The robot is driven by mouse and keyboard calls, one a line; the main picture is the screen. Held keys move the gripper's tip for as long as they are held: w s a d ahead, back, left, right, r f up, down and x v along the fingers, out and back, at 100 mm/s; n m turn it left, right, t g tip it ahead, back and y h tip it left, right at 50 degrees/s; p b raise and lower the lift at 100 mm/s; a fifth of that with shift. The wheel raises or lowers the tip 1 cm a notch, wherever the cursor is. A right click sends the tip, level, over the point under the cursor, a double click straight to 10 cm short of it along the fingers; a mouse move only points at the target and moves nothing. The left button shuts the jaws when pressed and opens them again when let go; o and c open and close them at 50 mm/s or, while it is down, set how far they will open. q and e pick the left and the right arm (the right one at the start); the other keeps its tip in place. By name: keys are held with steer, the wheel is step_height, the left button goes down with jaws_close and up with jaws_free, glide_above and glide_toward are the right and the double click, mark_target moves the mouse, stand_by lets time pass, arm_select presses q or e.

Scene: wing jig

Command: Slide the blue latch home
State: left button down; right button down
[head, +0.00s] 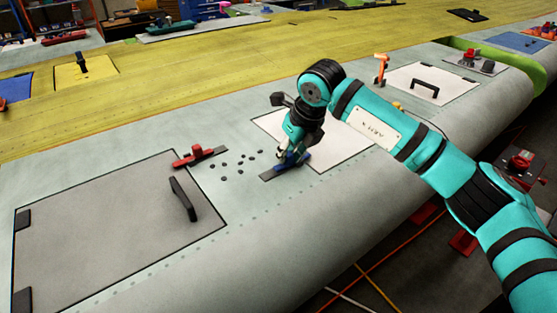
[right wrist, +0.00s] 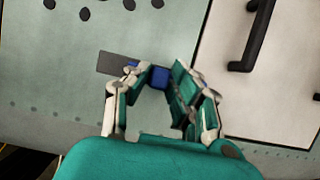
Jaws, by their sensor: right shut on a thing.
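The blue latch (head: 291,158) sits on a dark slide plate (head: 270,173) on the grey-green wing skin, left of a white panel. My right gripper (head: 297,150) is lowered over it. In the right wrist view the right gripper (right wrist: 161,80) has its fingers on either side of the blue latch (right wrist: 160,76), shut on its block. Part of the latch is behind the left finger. The dark plate (right wrist: 113,63) sticks out to the left of the latch in that view. My left gripper is not in either view.
A red latch (head: 193,157) sits beside the large grey panel (head: 100,220) with a black handle (head: 183,199). Several dark fasteners (head: 240,162) lie on the skin. The white panel (head: 340,152) is partly behind my right arm. An orange clamp (head: 381,68) stands farther back.

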steer(key=shift+w+d, duration=0.2)
steer(key=shift+d, duration=0.05)
steer(key=shift+s+r, duration=0.1)
steer(key=c, duration=1.5)
jaws_free()
steer(key=o, duration=0.3)
steer(key=shift+d, duration=0.1)
steer(key=shift+o, duration=0.2)
steer(key=shift+r, duration=0.3)
steer(key=v, duration=1.1)
steer(key=shift+s+d, duration=0.1)
steer(key=shift+d, duration=0.05)
